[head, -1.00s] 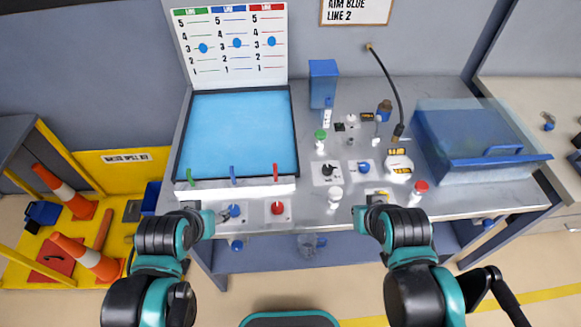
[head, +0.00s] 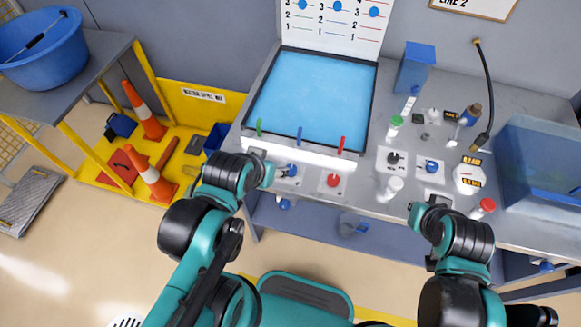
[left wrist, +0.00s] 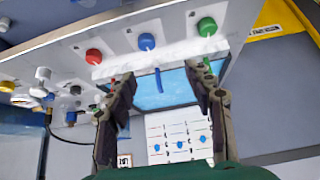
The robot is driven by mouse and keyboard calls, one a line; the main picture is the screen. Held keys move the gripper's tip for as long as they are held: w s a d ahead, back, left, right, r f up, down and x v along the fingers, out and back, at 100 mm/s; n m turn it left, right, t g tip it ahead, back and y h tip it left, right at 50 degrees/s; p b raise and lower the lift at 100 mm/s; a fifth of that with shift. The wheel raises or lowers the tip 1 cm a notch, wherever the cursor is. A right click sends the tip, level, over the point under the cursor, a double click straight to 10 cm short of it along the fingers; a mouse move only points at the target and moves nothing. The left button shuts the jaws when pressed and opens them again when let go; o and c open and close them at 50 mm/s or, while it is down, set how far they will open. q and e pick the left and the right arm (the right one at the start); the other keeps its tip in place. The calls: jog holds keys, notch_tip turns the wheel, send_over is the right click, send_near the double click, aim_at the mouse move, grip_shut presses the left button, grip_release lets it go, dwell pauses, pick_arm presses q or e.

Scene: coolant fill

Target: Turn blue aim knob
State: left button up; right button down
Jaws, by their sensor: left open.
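A blue knob (head: 291,170) sits on a small plate at the bench's front edge, left of a red knob (head: 333,181). In the left wrist view the blue knob (left wrist: 147,41) stands between the red knob (left wrist: 94,57) and a green knob (left wrist: 207,27). My left gripper (head: 268,172) is just left of the blue knob in the head view. In the left wrist view its fingers (left wrist: 160,75) are apart with nothing between them, and the blue knob shows beyond the tips. My right gripper (head: 418,212) is at the front edge further right; its finger opening is unclear.
A blue-surfaced tray (head: 314,96) with green, blue (head: 299,135) and red tabs lies behind the knobs. A marked board stands behind it. Another blue knob (head: 432,166), a white bottle (head: 390,188) and a red-capped bottle (head: 483,208) are to the right. A blue bin is far right.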

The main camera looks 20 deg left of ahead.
pick_arm(q)
jog(key=m+g+p, duration=0.2)
jog(key=m+g, duration=0.4)
jog(key=g, duration=0.1)
send_over(291, 168)
notch_tip(291, 168, down, 4)
jog(key=shift+s+f, duration=0.1)
jog(key=shift+f, duration=0.65)
notch_tip(291, 168, down, 7)
jog(key=shift+f+b, duration=0.15)
jog(key=shift+b, duration=1.1)
jog(key=c, duration=1.2)
